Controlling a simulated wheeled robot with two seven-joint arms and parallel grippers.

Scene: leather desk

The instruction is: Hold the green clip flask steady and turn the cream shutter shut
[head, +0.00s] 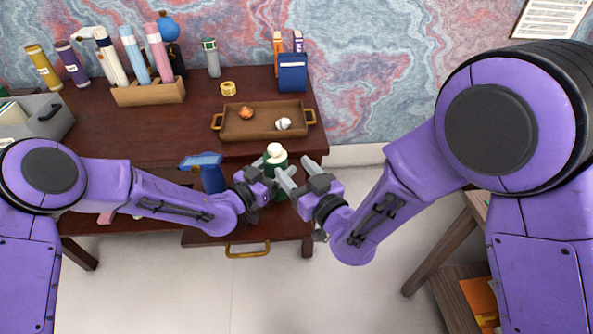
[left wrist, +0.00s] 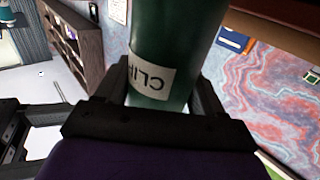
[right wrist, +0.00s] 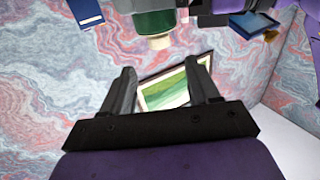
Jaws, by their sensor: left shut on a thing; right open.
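My left gripper (head: 264,178) is shut on the flask body from the left. In the left wrist view the green body (left wrist: 178,40) fills the space between the fingers, with a "CLIP" label upside down. My right gripper (head: 287,179) is open and empty, just right of the flask. In the right wrist view the cream shutter (right wrist: 160,42) and green flask (right wrist: 154,22) lie beyond the open fingers, not between them.
A blue item (head: 210,175) stands close left of the flask. Behind it are a brown tray (head: 262,128) with small items, a yellow tape roll (head: 228,88), a grey bottle (head: 211,60) and a wooden rack (head: 148,94) of tubes. The desk's middle left is clear.

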